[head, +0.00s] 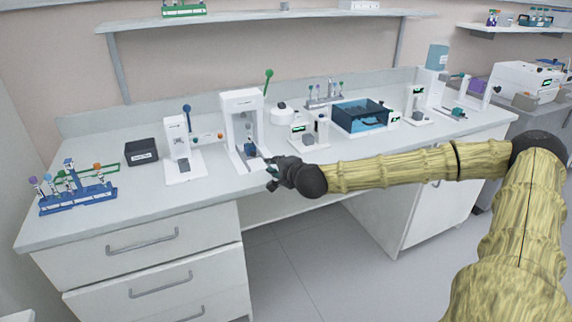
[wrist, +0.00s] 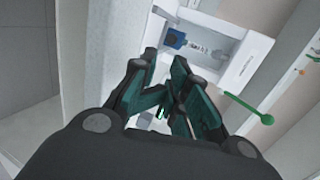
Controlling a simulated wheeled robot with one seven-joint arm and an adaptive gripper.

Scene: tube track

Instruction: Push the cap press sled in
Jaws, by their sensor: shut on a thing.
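The cap press (head: 243,102) is a white frame with a raised green-knobbed lever (head: 268,78), standing near the middle of the bench. Its sled (head: 255,163) sticks out at the front. A blue holder (head: 250,149) sits on the sled, and it also shows in the wrist view (wrist: 174,39) with a clear tube lying toward the frame's inside. My gripper (head: 271,171) is at the sled's front end, by the bench edge. In the wrist view my gripper's fingers (wrist: 160,66) are close around the sled's front end; the exact contact is hidden.
A white device with a blue-knobbed lever (head: 183,145) stands left of the press. A small white instrument (head: 305,132) and a blue open-topped box (head: 361,117) stand to the right. A blue tube rack (head: 78,200) is at the far left. Free floor lies before the bench.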

